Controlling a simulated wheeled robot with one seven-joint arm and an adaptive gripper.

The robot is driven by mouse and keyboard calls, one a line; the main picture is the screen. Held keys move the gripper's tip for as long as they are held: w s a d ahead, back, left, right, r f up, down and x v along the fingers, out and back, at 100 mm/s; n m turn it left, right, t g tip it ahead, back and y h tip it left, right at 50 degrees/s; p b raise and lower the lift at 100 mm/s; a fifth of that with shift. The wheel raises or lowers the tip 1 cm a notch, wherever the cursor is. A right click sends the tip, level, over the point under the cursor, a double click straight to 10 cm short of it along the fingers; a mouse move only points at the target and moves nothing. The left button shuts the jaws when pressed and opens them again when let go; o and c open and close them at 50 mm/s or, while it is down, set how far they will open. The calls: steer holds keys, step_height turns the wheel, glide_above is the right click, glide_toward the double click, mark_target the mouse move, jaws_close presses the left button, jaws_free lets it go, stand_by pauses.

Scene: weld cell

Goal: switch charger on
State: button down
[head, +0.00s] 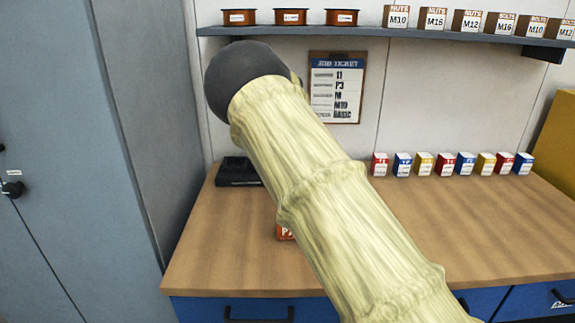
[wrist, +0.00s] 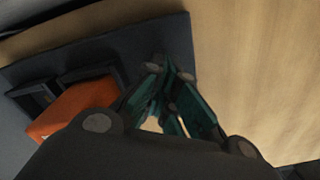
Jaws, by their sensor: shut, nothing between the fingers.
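The charger (head: 238,172) is a flat black unit at the back left of the wooden bench, partly covered by my arm in the head view. In the wrist view the charger (wrist: 115,48) is a dark slab with raised frames and an orange block at its left. My gripper (wrist: 168,74) is shut and empty, with its fingertips over the charger's right end. I cannot tell whether they touch it. I cannot make out a switch; the fingers may hide it. The head view does not show my gripper, as my arm is in front.
A row of small coloured boxes (head: 452,164) stands along the back of the bench (head: 500,225). An orange-red box (head: 285,233) is mostly behind my arm. A shelf (head: 400,36) with bins runs above. A grey cabinet (head: 75,160) stands at left. The bench's right front is clear.

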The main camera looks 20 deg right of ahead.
steer(key=shift+f, duration=0.4)
stand_by(0.4)
steer(key=shift+r+p, duration=3.2)
steer(key=shift+r, duration=0.3)
